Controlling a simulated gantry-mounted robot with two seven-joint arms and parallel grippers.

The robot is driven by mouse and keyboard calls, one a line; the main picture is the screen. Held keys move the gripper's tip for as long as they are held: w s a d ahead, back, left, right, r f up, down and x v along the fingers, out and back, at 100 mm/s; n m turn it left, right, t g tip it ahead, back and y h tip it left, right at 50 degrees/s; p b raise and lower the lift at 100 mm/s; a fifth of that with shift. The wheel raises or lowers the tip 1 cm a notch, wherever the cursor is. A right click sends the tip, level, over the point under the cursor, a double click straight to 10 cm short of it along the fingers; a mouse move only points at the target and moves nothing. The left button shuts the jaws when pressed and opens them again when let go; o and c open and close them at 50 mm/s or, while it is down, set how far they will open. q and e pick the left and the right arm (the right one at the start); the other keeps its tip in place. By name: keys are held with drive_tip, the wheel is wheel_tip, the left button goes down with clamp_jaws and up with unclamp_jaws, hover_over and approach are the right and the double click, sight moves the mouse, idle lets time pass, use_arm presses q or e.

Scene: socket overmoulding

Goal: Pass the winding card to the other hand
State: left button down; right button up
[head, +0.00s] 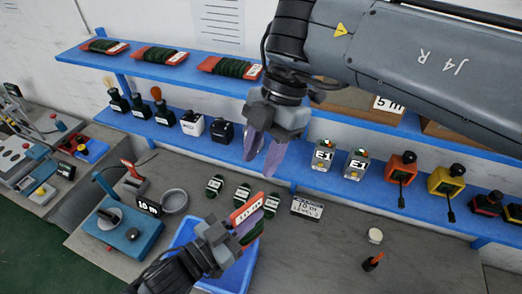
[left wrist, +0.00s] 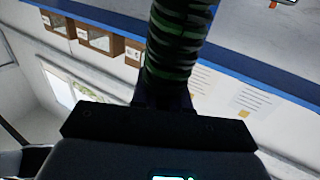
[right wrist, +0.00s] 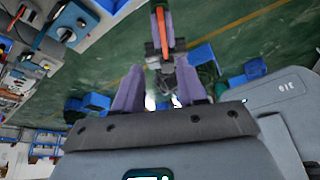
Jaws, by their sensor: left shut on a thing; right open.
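The winding card (head: 246,212) is orange with a white "10 m" label and dark green cord. My left gripper (head: 246,230) is shut on it and holds it up over the bench. The green cord on the card (left wrist: 180,40) fills the top middle of the left wrist view. My right gripper (head: 263,158) is open and empty, above and apart from the card, its purple fingers pointing down. In the right wrist view, the orange edge of the card (right wrist: 162,28) shows beyond the open fingers (right wrist: 160,92).
A blue bin (head: 185,236) stands on the bench behind my left gripper. Blue shelves (head: 225,150) with tools and more orange cards (head: 158,54) run along the wall. The bench's right part is mostly clear.

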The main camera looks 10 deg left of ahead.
drive_tip(key=x, duration=1.1)
drive_tip(key=shift+f, duration=0.25)
drive_tip(key=shift+s, duration=0.1)
use_arm(q)
drive_tip(key=shift+d, duration=0.1)
use_arm(e)
clamp_jaws()
use_arm(q)
drive_tip(key=c, duration=1.1)
unclamp_jaws()
drive_tip(key=shift+o, duration=0.2)
use_arm(e)
drive_tip(key=shift+r, duration=0.1)
use_arm(q)
drive_tip(key=shift+f, duration=0.1)
